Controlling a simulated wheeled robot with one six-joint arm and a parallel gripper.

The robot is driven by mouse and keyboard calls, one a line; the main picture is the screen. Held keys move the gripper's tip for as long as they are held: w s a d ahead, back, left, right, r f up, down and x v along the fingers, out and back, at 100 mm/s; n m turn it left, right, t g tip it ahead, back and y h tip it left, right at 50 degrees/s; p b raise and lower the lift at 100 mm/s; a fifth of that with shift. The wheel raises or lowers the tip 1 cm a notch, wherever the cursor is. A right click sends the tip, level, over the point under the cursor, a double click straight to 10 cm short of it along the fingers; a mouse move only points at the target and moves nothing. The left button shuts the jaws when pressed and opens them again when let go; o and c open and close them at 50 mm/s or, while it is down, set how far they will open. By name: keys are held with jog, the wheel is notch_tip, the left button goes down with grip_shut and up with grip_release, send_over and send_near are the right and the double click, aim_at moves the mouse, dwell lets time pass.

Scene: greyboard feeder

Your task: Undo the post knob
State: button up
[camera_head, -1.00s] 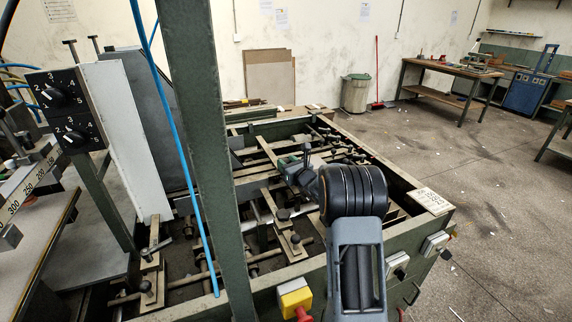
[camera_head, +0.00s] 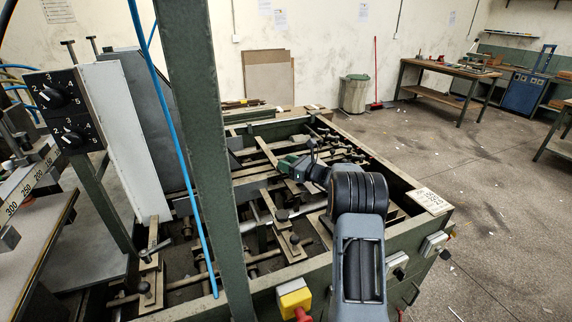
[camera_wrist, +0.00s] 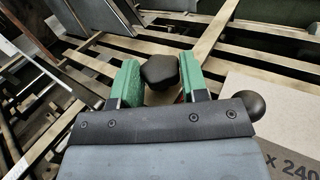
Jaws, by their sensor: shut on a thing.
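The post knob (camera_wrist: 159,72) is a black, lobed knob at the upper middle of the wrist view. My gripper (camera_wrist: 159,78) has its green-padded fingers on either side of the knob, shut on it. The post beneath the knob is mostly hidden by the knob and gripper. In the head view my gripper (camera_head: 289,164) is small, over the slatted feeder frame beyond my wrist. I cannot make out the held knob clearly there.
A round black ball knob (camera_wrist: 257,106) sits close to the right finger. A printed board (camera_wrist: 275,120) lies at the right. The feeder's green frame (camera_head: 402,232) surrounds bars and clamps with other black knobs (camera_head: 282,214). A green upright (camera_head: 205,140) and blue hose stand at left.

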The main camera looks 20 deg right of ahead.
jog(key=o, duration=0.9)
jog(key=shift+s, duration=0.1)
jog(key=b+v, duration=0.2)
jog(key=v, duration=1.1)
jog(key=shift+s+d, duration=0.2)
jog(key=shift+s, duration=0.05)
